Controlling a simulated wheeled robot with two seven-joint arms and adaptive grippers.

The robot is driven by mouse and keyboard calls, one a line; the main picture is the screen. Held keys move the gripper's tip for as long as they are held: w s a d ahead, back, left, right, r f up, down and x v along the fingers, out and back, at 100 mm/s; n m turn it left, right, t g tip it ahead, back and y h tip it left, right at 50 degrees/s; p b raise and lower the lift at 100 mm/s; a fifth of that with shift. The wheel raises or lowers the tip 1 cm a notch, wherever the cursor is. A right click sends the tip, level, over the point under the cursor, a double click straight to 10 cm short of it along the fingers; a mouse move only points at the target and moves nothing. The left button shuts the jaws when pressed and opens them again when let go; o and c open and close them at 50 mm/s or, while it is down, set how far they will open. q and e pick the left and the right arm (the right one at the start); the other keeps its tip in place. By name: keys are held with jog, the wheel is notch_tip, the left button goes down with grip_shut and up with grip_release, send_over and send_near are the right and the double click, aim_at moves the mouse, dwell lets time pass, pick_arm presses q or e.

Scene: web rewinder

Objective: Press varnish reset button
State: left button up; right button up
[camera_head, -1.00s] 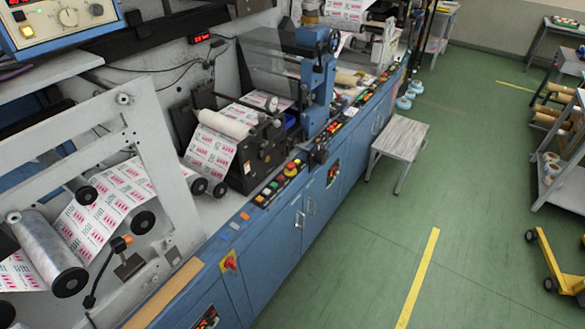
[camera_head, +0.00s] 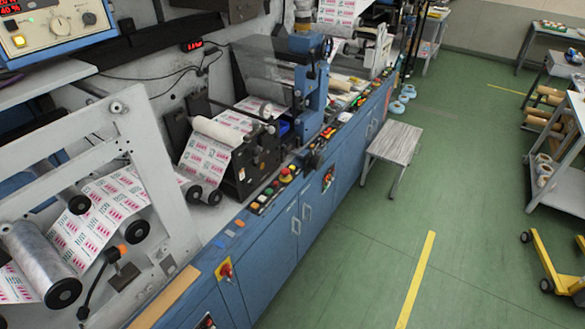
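The blue web rewinder (camera_head: 262,254) runs from the lower left to the upper middle of the head view. More small buttons (camera_head: 350,117) line the ledge farther back. Their labels are too small to read, so I cannot tell which one is the varnish reset button. Neither of my grippers is in view.
A small grey step stool (camera_head: 393,144) stands beside the machine's right side. A shelf cart (camera_head: 560,190) with rolls and a yellow pallet jack (camera_head: 550,268) stand at the right. The green floor between them, with a yellow line (camera_head: 416,280), is clear.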

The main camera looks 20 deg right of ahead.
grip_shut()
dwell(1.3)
